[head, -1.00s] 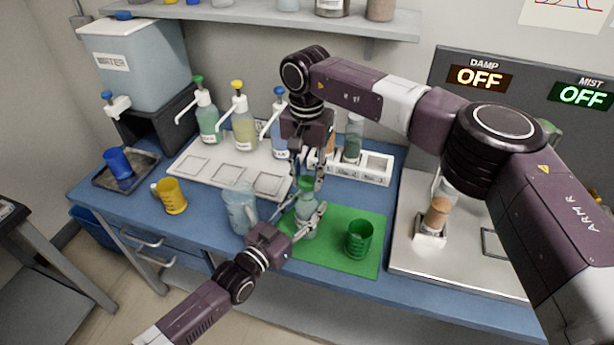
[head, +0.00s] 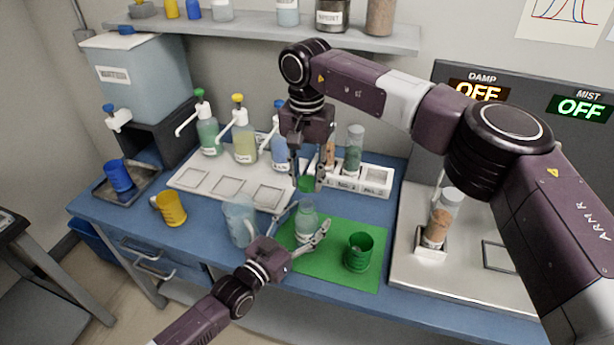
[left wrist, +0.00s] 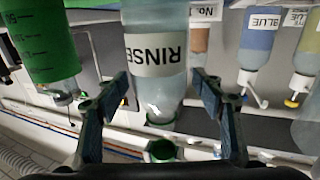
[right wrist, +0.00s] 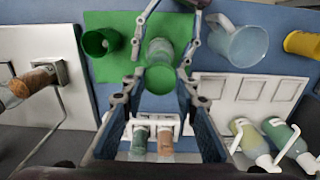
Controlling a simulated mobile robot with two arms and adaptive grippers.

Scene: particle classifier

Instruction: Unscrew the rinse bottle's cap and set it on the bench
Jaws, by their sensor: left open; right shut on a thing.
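The rinse bottle (head: 306,222), clear with a white RINSE label (left wrist: 156,55), stands upright on the green mat (head: 340,274). Its green cap (head: 306,184) is apart from the bottle, just above the open neck. My right gripper (right wrist: 160,82) is shut on the cap and points down over the bottle. The cap shows from below in the left wrist view (left wrist: 162,150). My left gripper (head: 305,237) is open, its fingers on either side of the bottle. Whether a finger still touches the bottle is hard to tell.
A green beaker (head: 359,252) stands right of the bottle on the mat. A clear pitcher (head: 239,222) is close on the left. Behind are a white vial rack (head: 376,182) and pump bottles on a white tray (head: 190,178). Some bare blue bench (head: 200,228) shows at left.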

